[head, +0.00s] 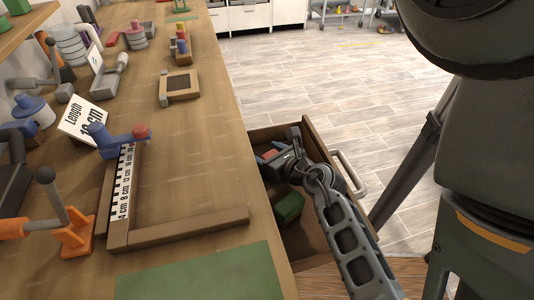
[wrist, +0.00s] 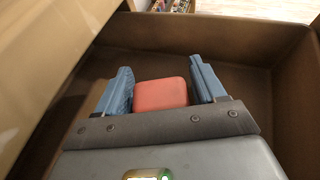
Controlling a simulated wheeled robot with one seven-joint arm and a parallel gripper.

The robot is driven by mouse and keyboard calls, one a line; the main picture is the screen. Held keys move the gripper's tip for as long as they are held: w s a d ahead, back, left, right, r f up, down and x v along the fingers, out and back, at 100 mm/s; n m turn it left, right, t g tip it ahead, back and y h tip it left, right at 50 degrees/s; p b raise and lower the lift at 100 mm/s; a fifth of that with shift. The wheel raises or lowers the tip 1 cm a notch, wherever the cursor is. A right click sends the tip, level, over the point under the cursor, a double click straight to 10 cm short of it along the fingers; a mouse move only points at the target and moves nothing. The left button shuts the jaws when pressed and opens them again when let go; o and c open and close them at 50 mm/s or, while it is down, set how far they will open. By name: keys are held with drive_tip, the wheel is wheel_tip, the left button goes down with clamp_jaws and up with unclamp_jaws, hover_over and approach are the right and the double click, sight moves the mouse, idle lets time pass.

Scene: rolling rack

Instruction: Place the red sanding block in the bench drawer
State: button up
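The red sanding block (wrist: 161,95) is between the two blue finger pads of my gripper (wrist: 162,80) in the wrist view. In the head view a small part of the red block (head: 270,154) shows beside the fingers, and my gripper (head: 277,158) reaches down into the open bench drawer (head: 319,140). The drawer's brown wall (wrist: 235,38) also surrounds the fingers in the wrist view. Whether the block touches the drawer floor is hidden.
A green block (head: 289,208) lies in the drawer, nearer than my gripper. The workbench (head: 200,150) is left of the drawer, holding a wooden ruler stop (head: 180,235), a green mat (head: 205,275) and several tools. The drawer handle (head: 350,174) is at right; open floor lies beyond.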

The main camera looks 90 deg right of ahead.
drive_tip(key=shift+o, duration=1)
drive_tip(key=shift+r, duration=0.1)
drive_tip(key=v, duration=0.5)
drive_tip(key=shift+s+a+r, duration=0.1)
drive_tip(key=shift+s+a, duration=0.1)
drive_tip(key=shift+a, duration=0.15)
drive_tip(key=shift+v, duration=0.85)
drive_tip(key=shift+d, duration=0.1)
